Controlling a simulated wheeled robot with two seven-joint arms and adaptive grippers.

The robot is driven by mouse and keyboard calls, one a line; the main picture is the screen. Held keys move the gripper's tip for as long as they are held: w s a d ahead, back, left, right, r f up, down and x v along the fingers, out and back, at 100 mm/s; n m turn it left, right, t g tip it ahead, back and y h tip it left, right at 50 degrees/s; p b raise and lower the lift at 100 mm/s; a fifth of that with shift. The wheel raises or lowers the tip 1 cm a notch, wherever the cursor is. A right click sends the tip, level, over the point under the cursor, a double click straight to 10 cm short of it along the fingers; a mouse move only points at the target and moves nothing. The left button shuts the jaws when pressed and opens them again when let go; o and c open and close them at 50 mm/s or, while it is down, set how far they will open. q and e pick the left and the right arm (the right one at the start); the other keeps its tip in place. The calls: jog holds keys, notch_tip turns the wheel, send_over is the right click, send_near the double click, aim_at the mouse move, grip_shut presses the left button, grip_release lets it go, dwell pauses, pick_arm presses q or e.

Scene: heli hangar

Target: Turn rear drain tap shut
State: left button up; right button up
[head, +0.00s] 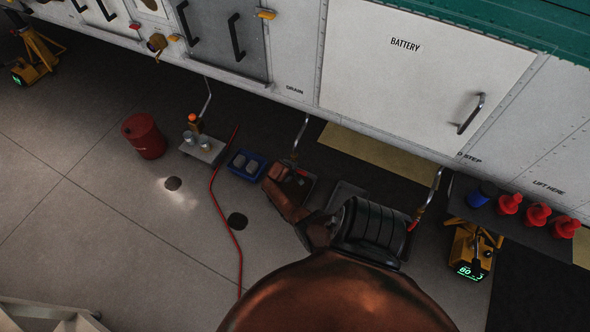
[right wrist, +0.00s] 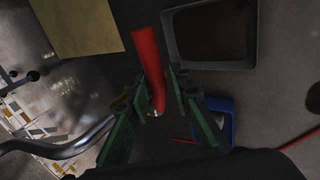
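A bare metal drain pipe (head: 301,133) hangs from the white hull near the middle of the head view. Its red tap lever (head: 303,172) shows only as a small patch beside my gripper. My right gripper (head: 279,172) is at the lower end of this pipe. In the right wrist view the red lever (right wrist: 149,65) stands between the two fingers (right wrist: 158,88), with a gap on its right side; the gripper looks open around it. The bent pipe (right wrist: 70,149) is at the left there. My left gripper is not in view.
Other pipes hang at left (head: 207,97) and right (head: 435,187). A blue tray (head: 247,165), a dark tray (right wrist: 213,62) and a red hose (head: 222,205) lie below. A red drum (head: 144,136) and yellow jack (head: 474,250) stand apart. Floor is open at left.

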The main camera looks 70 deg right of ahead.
jog(key=o, duration=0.3)
jog(key=shift+w, duration=0.15)
jog(key=shift+o, duration=0.2)
jog(key=shift+r, duration=0.1)
jog(key=v, duration=1.1)
jog(key=shift+a+r, duration=0.2)
jog(key=shift+r, duration=0.15)
